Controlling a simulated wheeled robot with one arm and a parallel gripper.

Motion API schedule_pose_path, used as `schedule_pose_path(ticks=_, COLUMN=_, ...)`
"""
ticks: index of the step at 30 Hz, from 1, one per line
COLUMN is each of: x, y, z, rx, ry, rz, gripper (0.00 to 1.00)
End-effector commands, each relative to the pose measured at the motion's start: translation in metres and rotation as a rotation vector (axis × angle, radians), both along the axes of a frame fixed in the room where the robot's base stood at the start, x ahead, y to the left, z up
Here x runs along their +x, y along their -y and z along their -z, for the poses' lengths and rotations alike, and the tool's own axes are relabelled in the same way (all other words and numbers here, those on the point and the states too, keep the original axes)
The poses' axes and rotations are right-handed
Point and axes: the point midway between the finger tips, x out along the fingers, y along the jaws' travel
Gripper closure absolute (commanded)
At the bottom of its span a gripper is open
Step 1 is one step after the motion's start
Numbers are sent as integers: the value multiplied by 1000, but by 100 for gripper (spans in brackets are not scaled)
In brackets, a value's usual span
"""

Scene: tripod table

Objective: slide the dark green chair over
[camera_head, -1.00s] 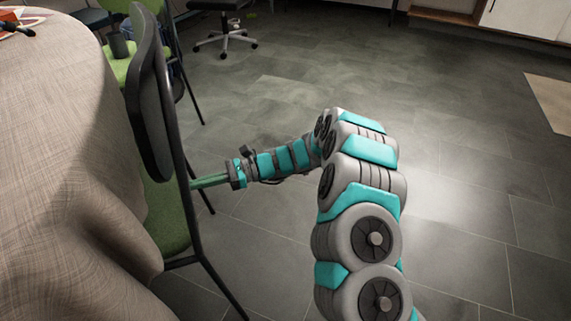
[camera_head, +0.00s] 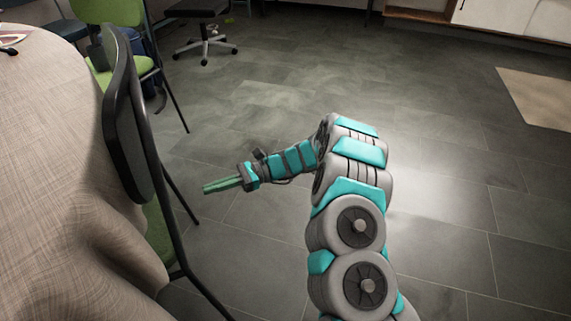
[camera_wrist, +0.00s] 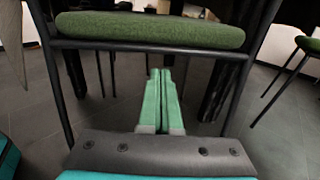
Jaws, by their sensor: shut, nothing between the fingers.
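The dark green chair (camera_head: 127,125) stands at the near edge of the cloth-covered table, with a dark backrest and black metal legs. Its green seat (camera_wrist: 150,31) and a crossbar under it show in the wrist view, and the tablecloth hides part of the seat in the head view. My gripper (camera_head: 205,188) is shut and empty, its green fingers pointing left toward the chair. A gap shows between the fingertips and the chair frame in the head view. In the wrist view the closed fingers (camera_wrist: 160,73) point below the seat, between the legs.
The round table (camera_head: 48,170) with a beige cloth fills the left. A bright green chair (camera_head: 117,75) and a wheeled stool base (camera_head: 206,47) stand farther back. Another green seat (camera_wrist: 308,44) shows at right in the wrist view. The tiled floor right of my arm is clear.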

Motion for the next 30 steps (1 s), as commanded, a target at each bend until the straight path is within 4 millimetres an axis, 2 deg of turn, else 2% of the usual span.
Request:
schedule_pose_path(ticks=4, x=6, y=12, z=0, rx=-2, ry=2, rz=3, gripper=100)
schedule_pose_path(ticks=12, x=6, y=14, z=-1, rx=-1, ry=4, rz=0, gripper=100)
schedule_pose_path(ticks=16, x=-2, y=13, z=-15, rx=-2, ry=32, rz=-20, gripper=100)
schedule_pose_path(ticks=23, x=-46, y=13, z=-72, rx=-26, ry=183, rz=-130, gripper=100)
schedule_pose_path(ticks=30, x=-105, y=27, z=-120, rx=-87, ry=377, rz=-266, gripper=100)
